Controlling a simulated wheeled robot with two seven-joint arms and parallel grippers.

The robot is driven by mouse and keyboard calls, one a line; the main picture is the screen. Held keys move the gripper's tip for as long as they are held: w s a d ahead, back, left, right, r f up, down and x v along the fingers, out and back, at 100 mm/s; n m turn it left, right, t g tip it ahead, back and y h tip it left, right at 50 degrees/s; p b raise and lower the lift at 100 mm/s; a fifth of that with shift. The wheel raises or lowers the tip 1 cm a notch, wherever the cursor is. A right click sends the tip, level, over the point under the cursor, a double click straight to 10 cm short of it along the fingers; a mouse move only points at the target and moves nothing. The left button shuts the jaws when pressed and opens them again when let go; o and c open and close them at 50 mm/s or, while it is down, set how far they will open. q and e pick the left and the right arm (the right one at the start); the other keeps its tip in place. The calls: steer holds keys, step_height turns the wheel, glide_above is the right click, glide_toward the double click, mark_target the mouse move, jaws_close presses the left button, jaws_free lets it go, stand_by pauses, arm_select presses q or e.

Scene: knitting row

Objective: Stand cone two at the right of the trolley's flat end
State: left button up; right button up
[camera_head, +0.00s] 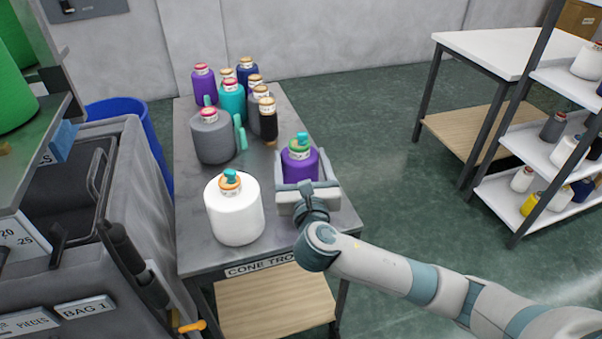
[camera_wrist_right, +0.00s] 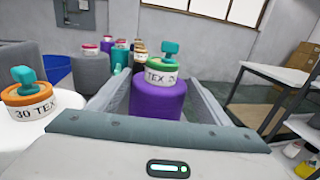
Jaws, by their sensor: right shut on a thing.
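A purple cone (camera_head: 299,167) with a green label band and a teal knob is at the right of the trolley's near, flat end. It also shows in the right wrist view (camera_wrist_right: 158,100). My right gripper (camera_head: 307,182) is shut on it, with a finger on each side, and the cone is upright. The cone's base is hidden, so I cannot tell whether it touches the top. A white cone (camera_head: 235,215) with an orange band and teal knob stands left of it on the trolley (camera_head: 190,235). My left gripper is not in view.
A grey cone (camera_head: 213,142) and several smaller purple, teal, grey and black cones stand farther back on the trolley. A grey bag stand (camera_head: 150,200) is close on the left. A white-topped table (camera_head: 490,50) and a shelf rack (camera_head: 520,200) are at the right.

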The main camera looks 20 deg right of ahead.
mark_target(302, 179)
steer(key=shift+f, duration=1.9)
steer(key=o, duration=2.1)
steer(key=shift+f, duration=0.15)
steer(key=shift+c, duration=0.2)
steer(key=shift+s, duration=0.15)
